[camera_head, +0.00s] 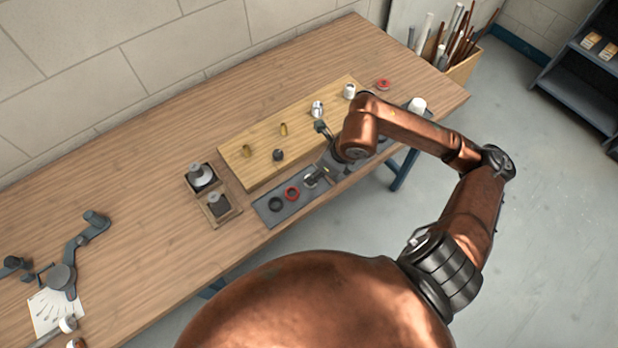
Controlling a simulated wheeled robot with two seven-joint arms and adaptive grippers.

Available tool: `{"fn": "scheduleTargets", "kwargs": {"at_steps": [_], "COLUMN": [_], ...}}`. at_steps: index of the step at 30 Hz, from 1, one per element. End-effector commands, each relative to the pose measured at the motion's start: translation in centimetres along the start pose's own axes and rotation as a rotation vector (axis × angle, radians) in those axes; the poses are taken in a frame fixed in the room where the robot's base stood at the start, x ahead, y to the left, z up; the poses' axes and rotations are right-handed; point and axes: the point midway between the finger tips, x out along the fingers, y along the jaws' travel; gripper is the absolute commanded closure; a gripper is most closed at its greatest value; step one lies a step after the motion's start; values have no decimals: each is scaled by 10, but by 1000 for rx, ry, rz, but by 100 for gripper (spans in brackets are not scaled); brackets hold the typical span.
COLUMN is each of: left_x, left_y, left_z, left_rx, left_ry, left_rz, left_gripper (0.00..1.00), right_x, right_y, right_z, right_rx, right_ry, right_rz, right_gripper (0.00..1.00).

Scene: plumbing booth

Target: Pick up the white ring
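A pale ring (311,181) lies on the dark mat (262,209) along the front edge of the workbench. It is the rightmost of the rings I can make out there and looks whitish grey. A red ring (291,193) and a black ring (275,204) lie to its left. My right arm reaches in from the right, and my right gripper (325,170) is low over the mat, right beside the pale ring. The fingers are small and dark, so I cannot tell whether they touch it.
A wooden board (243,176) with brass and white fittings lies behind the mat. A wooden holder (221,215) with grey parts stands to the left. A white cylinder (417,105) stands at the right. The bench between is clear.

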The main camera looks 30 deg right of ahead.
Motion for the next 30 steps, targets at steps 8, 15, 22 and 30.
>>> {"fn": "scheduleTargets", "kwargs": {"at_steps": [8,15,22,30], "left_x": [5,8,7,7], "left_y": [1,1,1,1], "left_z": [7,7,2,1], "left_rx": [-1,-1,0,0], "left_ry": [-9,-9,-3,-2], "left_rz": [1,1,1,1], "left_gripper": [25,25,25,25], "right_x": [36,60,61,61], "right_y": [0,0,0,0], "right_z": [-6,-5,-5,-5], "right_rx": [3,-2,-3,-3], "right_ry": [2,0,-1,-1], "right_rz": [6,5,5,6], "right_gripper": [60,60,60,79]}}
